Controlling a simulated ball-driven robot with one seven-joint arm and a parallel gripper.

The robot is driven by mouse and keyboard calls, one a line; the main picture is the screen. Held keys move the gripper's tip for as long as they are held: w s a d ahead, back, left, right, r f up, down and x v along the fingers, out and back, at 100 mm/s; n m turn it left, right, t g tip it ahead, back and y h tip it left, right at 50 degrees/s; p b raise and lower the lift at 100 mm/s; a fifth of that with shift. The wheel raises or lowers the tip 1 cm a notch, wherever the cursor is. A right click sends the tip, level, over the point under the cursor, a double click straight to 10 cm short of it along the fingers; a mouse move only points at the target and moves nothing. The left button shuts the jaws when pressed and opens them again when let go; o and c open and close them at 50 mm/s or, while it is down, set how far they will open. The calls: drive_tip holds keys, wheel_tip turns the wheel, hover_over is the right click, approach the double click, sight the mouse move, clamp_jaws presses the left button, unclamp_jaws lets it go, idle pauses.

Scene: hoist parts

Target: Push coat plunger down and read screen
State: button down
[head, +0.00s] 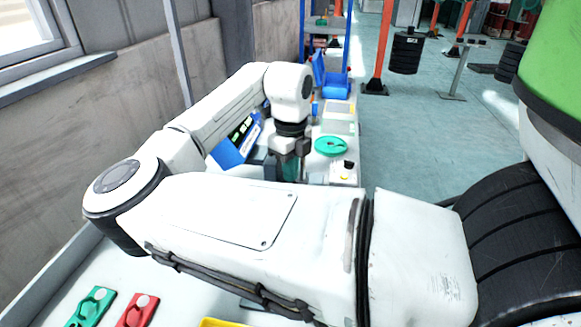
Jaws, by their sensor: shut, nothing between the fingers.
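My gripper (289,160) points down over the white bench, beyond my bent arm. Its fingers are small and partly hidden, and they appear shut with nothing held. A teal part (291,172) shows just under or behind the fingers; I cannot tell whether they touch it. A blue unit with a dark, tilted screen (243,132) stands left of my gripper. Green marks show on the screen, but my arm covers part of it and they are too small to read. I cannot pick out the coat plunger with certainty.
A green round piece (331,146) and a white box with a black knob (344,171) lie right of my gripper. Green (92,307) and red (137,311) parts lie at the near left. A wall bounds the bench on the left; open floor (420,140) lies right.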

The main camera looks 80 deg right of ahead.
idle(0.3)
wheel_tip(320, 180, up, 6)
drive_tip(key=p, duration=0.6)
drive_tip(key=shift+r, duration=0.25)
drive_tip(key=shift+f, duration=0.1)
